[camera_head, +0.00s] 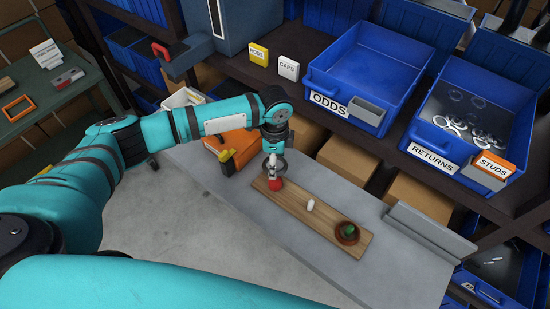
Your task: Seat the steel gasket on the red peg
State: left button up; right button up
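A wooden board (292,211) on the grey bench bears three pegs in a row. The red peg (276,185) is at the left end, a white peg (310,205) is in the middle, and a green peg (349,229) is at the right end with a reddish-brown ring (346,238) around it. My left gripper (272,172) points down just above the red peg. It appears shut on a grey ring, the steel gasket (282,166). The small gap between gasket and peg is hard to judge. My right gripper is not in view.
An orange case (229,143) lies on the bench (206,172) left of the board. Blue bins labelled ODDS (318,77) and RETURNS (412,127) stand on the shelf behind; RETURNS holds several rings. A grey metal angle piece (430,232) lies right of the board.

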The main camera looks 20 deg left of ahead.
pick_arm(q)
jog(key=shift+f+b, duration=0.55)
jog(key=shift+f, duration=0.3)
jog(key=shift+f+b, duration=0.95)
jog(key=shift+f, duration=1.1)
jog(key=shift+r, duration=0.1)
jog(key=shift+p, duration=0.35)
jog(key=shift+p, duration=0.75)
jog(key=shift+f+b, duration=1.4)
jog(key=shift+f, duration=1)
